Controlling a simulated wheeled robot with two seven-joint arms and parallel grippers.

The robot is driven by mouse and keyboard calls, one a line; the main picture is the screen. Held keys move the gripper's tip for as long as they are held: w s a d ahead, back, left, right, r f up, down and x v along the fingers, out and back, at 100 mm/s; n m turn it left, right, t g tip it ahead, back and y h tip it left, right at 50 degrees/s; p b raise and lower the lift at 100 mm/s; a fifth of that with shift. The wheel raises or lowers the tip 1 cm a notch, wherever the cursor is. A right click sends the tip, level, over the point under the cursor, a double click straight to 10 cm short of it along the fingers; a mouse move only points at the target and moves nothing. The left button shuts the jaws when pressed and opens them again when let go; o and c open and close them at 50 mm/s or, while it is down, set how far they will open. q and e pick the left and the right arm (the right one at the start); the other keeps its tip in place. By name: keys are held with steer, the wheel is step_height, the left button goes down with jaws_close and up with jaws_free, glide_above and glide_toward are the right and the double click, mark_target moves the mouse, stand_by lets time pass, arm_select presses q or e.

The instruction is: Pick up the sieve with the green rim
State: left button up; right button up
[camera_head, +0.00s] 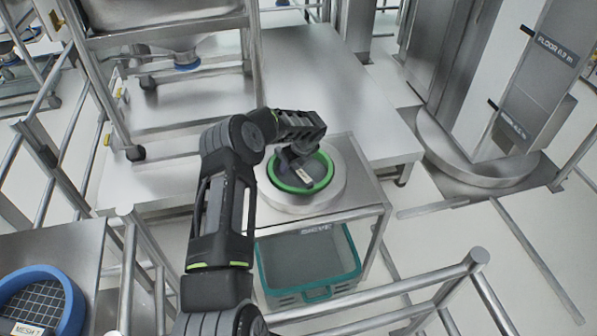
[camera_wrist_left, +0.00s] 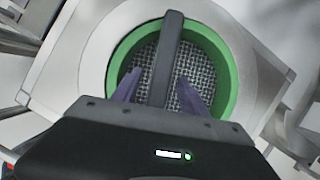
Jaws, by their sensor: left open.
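The sieve with the green rim (camera_head: 325,180) sits on a round steel plate on top of a small steel stand. It also shows in the left wrist view (camera_wrist_left: 226,72), with its wire mesh inside the rim and a dark bar across its middle. My left gripper (camera_head: 305,176) is over the sieve. In the left wrist view its two fingers (camera_wrist_left: 158,85) are apart, one on each side of the bar, and hold nothing. I cannot tell whether they touch the bar. My arm and gripper hide part of the sieve. My right gripper is not in view.
A teal bin (camera_head: 308,266) stands on the shelf under the sieve. A blue-rimmed sieve (camera_head: 68,290) lies on a steel table at lower left. Steel rails (camera_head: 400,293) run in front. A steel platform (camera_head: 350,110) behind is mostly bare on its right.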

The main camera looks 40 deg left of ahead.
arm_select(q)
steer(key=shift+f+b, duration=0.25)
steer(key=shift+b, duration=0.15)
stand_by(0.3)
jaws_close()
stand_by(0.5)
stand_by(1.0)
